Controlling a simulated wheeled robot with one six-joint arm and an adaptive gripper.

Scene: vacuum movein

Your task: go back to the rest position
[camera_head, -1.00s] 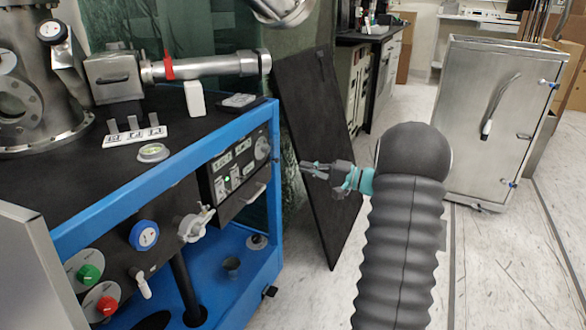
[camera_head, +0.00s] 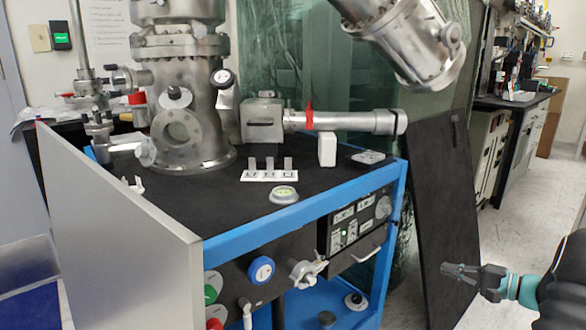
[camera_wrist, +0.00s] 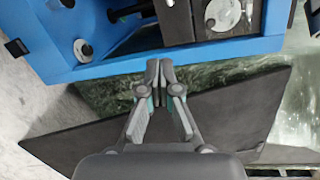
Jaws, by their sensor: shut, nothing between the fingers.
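My gripper (camera_head: 460,272) is at the lower right of the head view, in front of the dark leaning panel (camera_head: 436,215). Its fingers are together and hold nothing. In the wrist view my gripper (camera_wrist: 159,66) is shut, with its fingertips seen against the front edge of the blue frame (camera_wrist: 190,55). The head view shows no contact between the gripper and the blue-framed bench (camera_head: 300,215).
The bench carries a steel chamber (camera_head: 190,100), a tube with a red clamp (camera_head: 309,116) and a white block (camera_head: 327,150). Its front has a blue knob (camera_head: 261,270), a green knob (camera_head: 210,294) and a control panel (camera_head: 350,228). A grey panel (camera_head: 110,230) stands at left.

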